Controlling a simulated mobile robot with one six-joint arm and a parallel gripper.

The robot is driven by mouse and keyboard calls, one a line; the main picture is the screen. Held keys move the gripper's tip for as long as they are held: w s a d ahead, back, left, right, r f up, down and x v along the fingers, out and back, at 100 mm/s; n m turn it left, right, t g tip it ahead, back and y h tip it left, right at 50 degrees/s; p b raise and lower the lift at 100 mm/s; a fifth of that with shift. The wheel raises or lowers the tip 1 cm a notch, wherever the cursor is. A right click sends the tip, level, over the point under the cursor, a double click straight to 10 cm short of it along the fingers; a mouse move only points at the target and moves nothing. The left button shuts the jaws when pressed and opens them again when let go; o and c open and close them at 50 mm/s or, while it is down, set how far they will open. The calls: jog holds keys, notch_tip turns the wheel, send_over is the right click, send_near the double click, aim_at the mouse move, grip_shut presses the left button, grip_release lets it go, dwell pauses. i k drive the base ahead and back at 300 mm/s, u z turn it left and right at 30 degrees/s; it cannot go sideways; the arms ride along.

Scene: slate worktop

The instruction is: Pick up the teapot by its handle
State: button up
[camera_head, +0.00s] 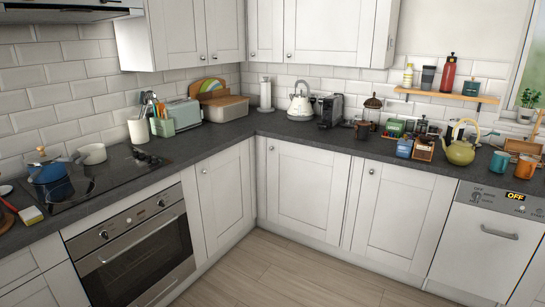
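A yellow-green teapot (460,153) stands upright on the dark worktop at the right. Its thin arched handle (466,122) rises over the top of the body. A white kettle (301,106) stands in the back corner, well to the left of the teapot. My gripper does not show in this view.
A wooden shelf (447,95) with bottles hangs above and behind. The floor (300,285) is clear.

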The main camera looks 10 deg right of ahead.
aim_at(456, 154)
jog(key=u, duration=0.05)
jog(key=i, duration=1.05)
jog(key=z, duration=0.45)
jog(key=i, duration=1.4)
jog(key=z, duration=0.45)
